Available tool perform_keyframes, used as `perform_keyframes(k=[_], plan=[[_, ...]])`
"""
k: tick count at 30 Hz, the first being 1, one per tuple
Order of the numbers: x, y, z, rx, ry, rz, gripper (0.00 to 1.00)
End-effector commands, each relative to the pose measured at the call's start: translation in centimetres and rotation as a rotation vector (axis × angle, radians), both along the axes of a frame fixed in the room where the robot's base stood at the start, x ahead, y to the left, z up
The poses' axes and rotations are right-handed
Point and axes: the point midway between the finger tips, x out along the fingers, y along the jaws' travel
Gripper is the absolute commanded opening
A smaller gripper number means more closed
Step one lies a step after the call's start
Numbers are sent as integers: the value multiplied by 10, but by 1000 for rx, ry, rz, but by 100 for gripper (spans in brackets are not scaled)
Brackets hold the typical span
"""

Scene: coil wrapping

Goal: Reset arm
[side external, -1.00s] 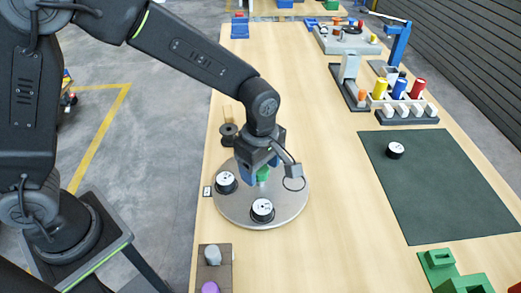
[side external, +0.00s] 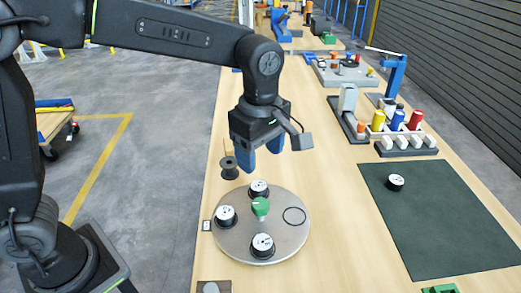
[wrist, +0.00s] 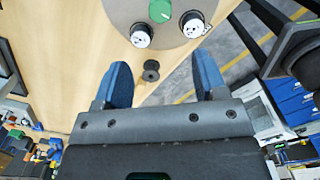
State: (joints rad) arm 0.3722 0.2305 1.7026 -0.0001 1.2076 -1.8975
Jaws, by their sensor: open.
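My gripper (side external: 262,156) is raised above the far side of the round grey turntable (side external: 283,238). Its two blue fingers are apart and empty, as the wrist view (wrist: 164,90) also shows. The turntable carries a green knob (side external: 261,206) at its middle. Three white-topped black coils stand around the knob: one at the back (side external: 259,188), one at the left (side external: 225,215) and one at the front (side external: 262,244). A thin black ring (side external: 294,216) lies flat on the turntable's right side. Nothing touches my fingers.
A dark spool (side external: 229,168) stands on the table behind the turntable. A dark green mat (side external: 440,215) at the right bears another coil (side external: 396,182). A rack with yellow, blue and red cylinders (side external: 398,122) stands at the back right. The table between turntable and mat is clear.

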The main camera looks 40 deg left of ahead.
Motion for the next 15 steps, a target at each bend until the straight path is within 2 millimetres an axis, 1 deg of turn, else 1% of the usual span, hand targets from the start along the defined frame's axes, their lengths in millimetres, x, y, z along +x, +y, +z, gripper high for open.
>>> perform_keyframes(k=[5,8,11,14,15], plan=[[0,0,0,0,-1,-2,65],[-4,7,5,-6,-15,-40,65],[-14,23,17,-14,-54,-150,65],[-32,47,31,-14,-117,-326,65],[-40,57,36,-8,-145,-407,65]])
